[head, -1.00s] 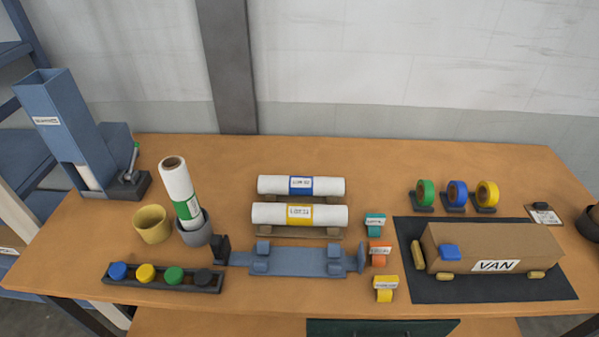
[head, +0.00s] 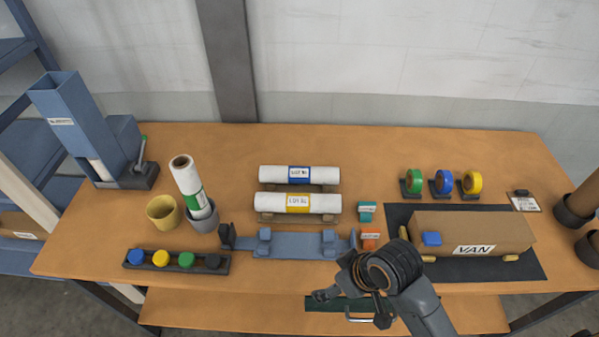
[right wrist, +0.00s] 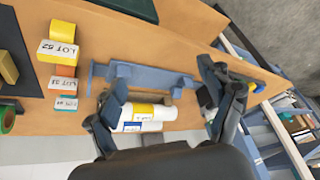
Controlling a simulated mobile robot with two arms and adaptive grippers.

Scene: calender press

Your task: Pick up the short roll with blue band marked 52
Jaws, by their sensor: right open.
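The white roll with the blue band (head: 325,175) lies across two low supports at the back of the table's middle. Its label is too small to read surely. A white roll with a yellow band (head: 325,203) lies parallel in front of it. My right gripper (head: 350,300) is open and empty over the table's front edge, in front of and right of the rolls, apart from them. In the right wrist view the blue-banded roll (right wrist: 160,126) and the yellow-banded roll (right wrist: 165,112) show beyond the open fingers (right wrist: 162,80). My left gripper is not in view.
A blue cradle (head: 297,243) lies between the rolls and the front edge. A tall green-banded roll (head: 187,177) leans in a grey cup at left. Small tagged blocks (head: 366,212) stand right of the rolls. The VAN box (head: 500,228) is farther right.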

